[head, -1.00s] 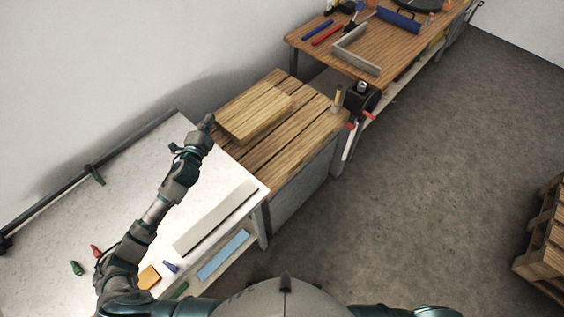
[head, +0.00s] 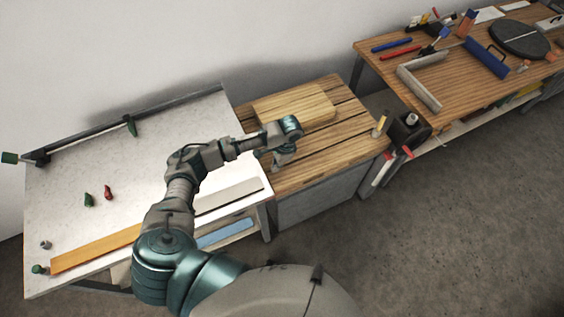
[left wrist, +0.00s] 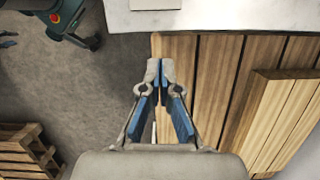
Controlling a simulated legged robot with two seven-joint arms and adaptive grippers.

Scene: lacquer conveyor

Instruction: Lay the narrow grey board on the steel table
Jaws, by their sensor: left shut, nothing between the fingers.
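A narrow pale grey board (head: 230,195) lies along the right front edge of the pale table (head: 140,180), which seems to be the steel table. My left arm hides part of the board's left end in the head view. In the left wrist view a pale end piece, seemingly this board (left wrist: 155,4), shows at the top edge on the table (left wrist: 200,20). My left gripper (head: 283,162) is shut and empty above the slatted wooden table, right of the grey board and apart from it. Its closed fingers show in the left wrist view (left wrist: 160,68). My right gripper is not in view.
A thick wooden block (head: 295,105) lies on the slatted table (head: 330,150). An orange-yellow board (head: 95,247) and small clamps lie on the pale table. A blue board (head: 225,233) sits on its lower shelf. A tool-covered workbench (head: 450,95) stands at the right.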

